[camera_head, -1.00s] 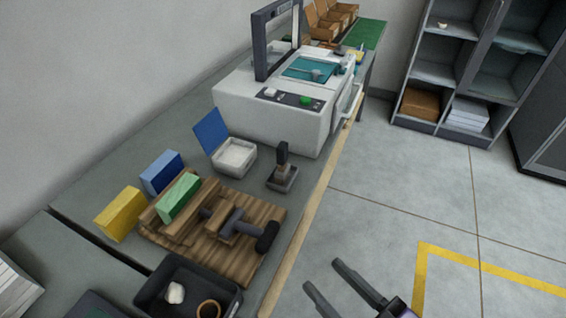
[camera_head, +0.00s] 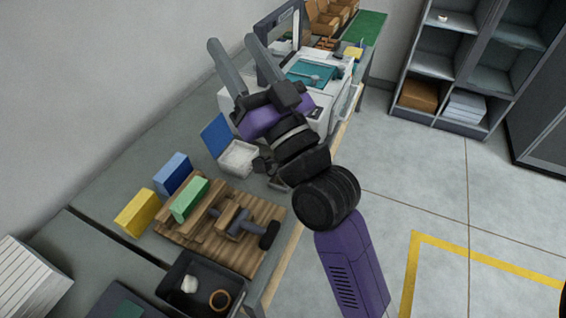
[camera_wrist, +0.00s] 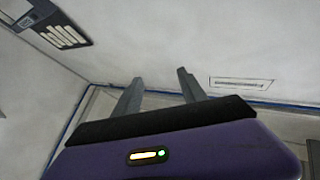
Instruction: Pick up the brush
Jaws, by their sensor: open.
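My gripper (camera_head: 232,41) is raised above the workbench in the head view, fingers spread and empty, in front of the white machine. I cannot tell for sure which item is the brush. A tool with a wooden block and dark handle (camera_head: 268,237) lies on the slatted wooden board (camera_head: 236,258), well below and apart from my gripper. A small grey item (camera_head: 312,79) lies on the machine's teal plate (camera_head: 298,68). My arm hides the black stamp-like tool seen earlier.
A black tray (camera_head: 176,290) holds a white lump and a ring. An open white container (camera_head: 240,157) with a blue lid stands behind. Floor on the right is clear.

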